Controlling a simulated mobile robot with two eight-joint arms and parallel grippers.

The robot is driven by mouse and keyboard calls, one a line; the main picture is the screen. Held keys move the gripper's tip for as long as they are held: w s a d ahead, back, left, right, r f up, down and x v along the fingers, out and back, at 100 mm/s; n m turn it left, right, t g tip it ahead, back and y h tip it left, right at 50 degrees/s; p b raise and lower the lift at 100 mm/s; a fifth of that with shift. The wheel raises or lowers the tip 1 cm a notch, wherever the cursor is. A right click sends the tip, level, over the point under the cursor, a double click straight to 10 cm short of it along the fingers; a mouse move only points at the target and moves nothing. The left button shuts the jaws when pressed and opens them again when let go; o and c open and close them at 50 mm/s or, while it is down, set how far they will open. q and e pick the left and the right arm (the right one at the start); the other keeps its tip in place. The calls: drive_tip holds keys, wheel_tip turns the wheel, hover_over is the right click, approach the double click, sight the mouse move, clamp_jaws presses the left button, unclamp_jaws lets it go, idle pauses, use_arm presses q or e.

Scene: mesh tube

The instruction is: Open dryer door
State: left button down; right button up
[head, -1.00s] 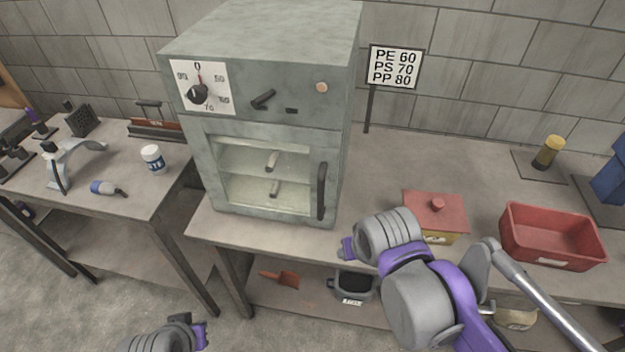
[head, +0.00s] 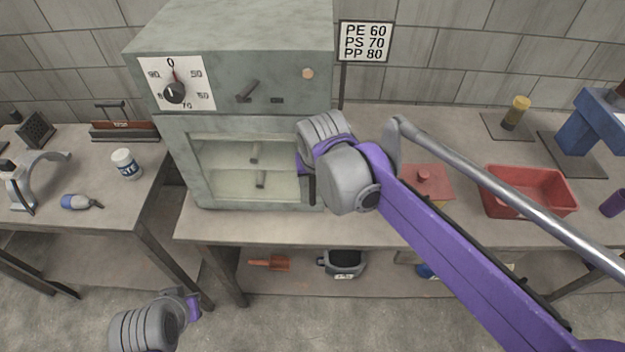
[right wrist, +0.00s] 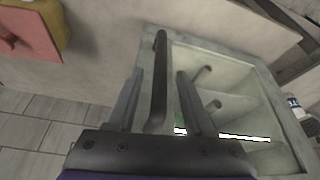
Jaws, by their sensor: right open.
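The dryer (head: 235,75) is a grey-green cabinet on the middle table. Its windowed door (head: 182,165) is shut. The dark vertical door handle (head: 312,190) is partly hidden behind my right gripper (head: 303,165) in the head view. In the right wrist view the handle (right wrist: 159,85) shows between the two fingers of my open right gripper (right wrist: 160,73); I cannot tell whether they touch it. My left gripper (head: 193,303) is low at the front left, away from the dryer, and its jaws are too small to read.
A red-lidded box (head: 425,182) and a red bin (head: 530,190) stand right of the dryer. A sign (head: 364,42) stands behind. A white jar (head: 125,164) is on the left table. A dustpan-like red scoop (head: 270,263) lies on the lower shelf.

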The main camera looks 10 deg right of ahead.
drive_tip(key=shift+x, duration=1.35)
clamp_jaws()
idle(0.4)
